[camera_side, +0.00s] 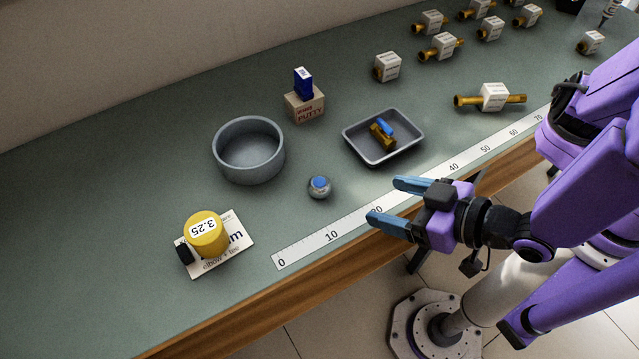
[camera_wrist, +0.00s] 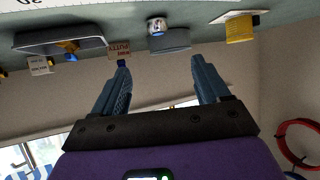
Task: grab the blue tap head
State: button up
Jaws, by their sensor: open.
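The blue tap head (camera_side: 319,187) is a small silver round knob with a blue top. It stands on the green bench top between the grey round bowl and the ruler. In the wrist view the tap head (camera_wrist: 156,26) shows near the top edge, in front of the bowl. My gripper (camera_side: 384,200) is open and empty, to the right of the tap head and apart from it, over the bench's front edge. Its blue fingers point left toward the knob. In the wrist view the gripper (camera_wrist: 160,67) has clear space between its fingers.
A grey bowl (camera_side: 222,157) stands behind the tap head. A grey tray (camera_side: 359,149) holds a brass valve with a blue handle (camera_side: 383,129). A putty box (camera_side: 304,106), a yellow roll (camera_side: 206,236) on a card and several boxed brass fittings stand around. A ruler strip (camera_side: 331,232) runs along the front.

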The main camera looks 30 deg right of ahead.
send_near(322, 184)
jog(key=shift+x, duration=4.55)
jog(key=c, duration=1.1)
